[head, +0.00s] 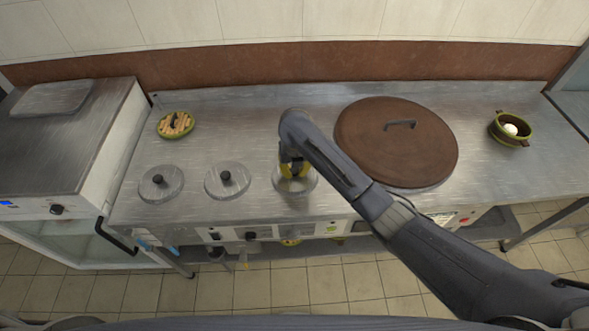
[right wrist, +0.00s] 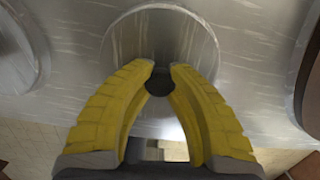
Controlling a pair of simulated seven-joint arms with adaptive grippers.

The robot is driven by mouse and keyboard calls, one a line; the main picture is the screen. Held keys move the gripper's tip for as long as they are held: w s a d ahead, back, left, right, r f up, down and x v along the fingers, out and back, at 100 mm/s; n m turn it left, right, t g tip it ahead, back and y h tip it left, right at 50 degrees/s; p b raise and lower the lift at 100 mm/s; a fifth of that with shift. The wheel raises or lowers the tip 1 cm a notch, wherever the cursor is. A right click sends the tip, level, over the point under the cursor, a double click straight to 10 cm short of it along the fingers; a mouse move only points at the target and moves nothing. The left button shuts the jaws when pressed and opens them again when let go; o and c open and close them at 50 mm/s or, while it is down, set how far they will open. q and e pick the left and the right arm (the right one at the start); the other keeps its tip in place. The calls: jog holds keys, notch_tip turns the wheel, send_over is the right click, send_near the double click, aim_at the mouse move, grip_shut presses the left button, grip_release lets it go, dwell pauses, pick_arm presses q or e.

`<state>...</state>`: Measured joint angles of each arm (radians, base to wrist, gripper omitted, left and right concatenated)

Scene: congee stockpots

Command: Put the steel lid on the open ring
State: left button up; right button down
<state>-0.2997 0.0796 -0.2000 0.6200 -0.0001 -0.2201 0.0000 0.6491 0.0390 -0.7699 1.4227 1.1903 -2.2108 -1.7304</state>
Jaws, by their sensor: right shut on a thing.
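My right gripper (head: 294,172) is over the third round steel lid (head: 309,185) from the left, at the front of the counter. In the right wrist view, its yellow fingers (right wrist: 160,72) are shut on the lid's dark knob (right wrist: 160,86), and the steel disc (right wrist: 160,35) spreads out beyond them. The lid looks level; I cannot tell whether it rests on the counter or is slightly raised. Two more steel lids with black knobs, one at the far left (head: 153,191) and one in the middle (head: 216,188), lie flat. No open ring is clearly visible. My left gripper is out of view.
A large brown lid (head: 365,145) with a handle covers a wide pot right of my gripper. A green-rimmed round item with a wooden-looking top (head: 164,128) sits back left. A green pot (head: 512,141) holding something white stands at right. Bare steel lies behind the lids.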

aim_at(295, 173)
jog(key=shift+f, duration=0.15)
jog(key=c, duration=1.6)
grip_release()
jog(key=shift+s+d+r, duration=0.1)
jog(key=shift+s+r, duration=0.1)
jog(key=shift+r, duration=1.6)
jog(key=shift+s+a+r, duration=0.1)
jog(key=shift+s+r, duration=0.15)
jog(key=shift+r, duration=1.6)
jog(key=shift+s+d+r, duration=0.1)
jog(key=shift+s+r, duration=0.1)
jog(key=shift+r, duration=1.6)
